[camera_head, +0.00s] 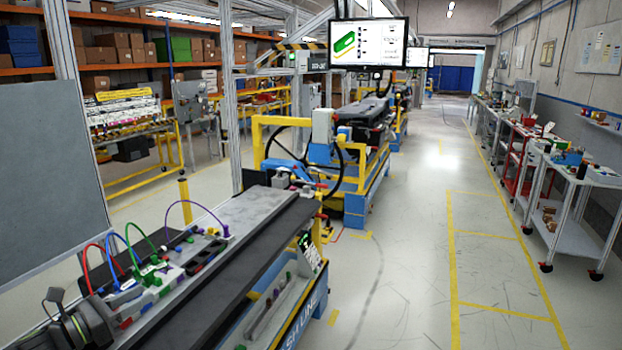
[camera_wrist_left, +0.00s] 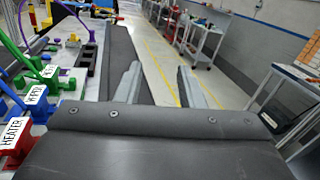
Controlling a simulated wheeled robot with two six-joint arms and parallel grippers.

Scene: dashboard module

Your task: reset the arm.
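My left gripper (camera_wrist_left: 159,68) shows in the left wrist view with its two grey fingers well apart and nothing between them. It points forward beside the black strip of the bench. My right gripper is in neither view.
A workbench (camera_head: 235,215) runs along the left, with coloured cables and connectors (camera_head: 150,268). A red HEATER plug (camera_wrist_left: 14,138) is left of the gripper. A grey panel (camera_head: 45,170) stands at far left. The aisle floor (camera_head: 400,270) is clear; carts (camera_head: 575,205) stand right.

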